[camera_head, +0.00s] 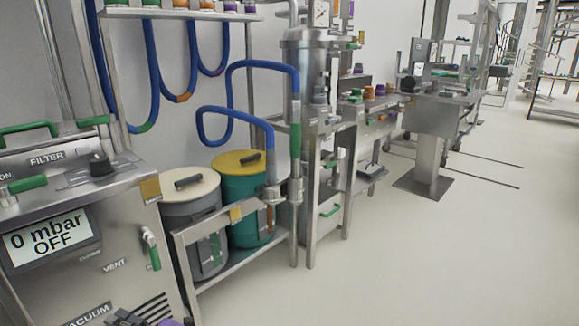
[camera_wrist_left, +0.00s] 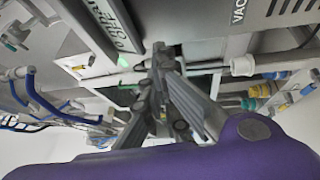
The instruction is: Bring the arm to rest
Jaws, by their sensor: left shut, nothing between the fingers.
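My left gripper (camera_wrist_left: 160,62) is shut and empty in the wrist view, its dark fingers together in front of my purple wrist. In the head view only a small dark part of it (camera_head: 125,317) shows at the bottom edge, in front of the vacuum unit (camera_head: 110,245). A grey bin with a cream lid (camera_head: 188,184) and a teal bin with a yellow lid (camera_head: 238,161) stand upright side by side on a low metal rack. My left gripper is apart from both bins. My right gripper is not in view.
The vacuum unit's screen (camera_head: 50,237) reads "0 mbar OFF". The metal rack (camera_head: 240,278) has a bar in front of the bins. Blue hoses (camera_head: 236,108) hang above them. A row of steel benches (camera_head: 370,125) runs back. The floor (camera_head: 440,250) to the right is clear.

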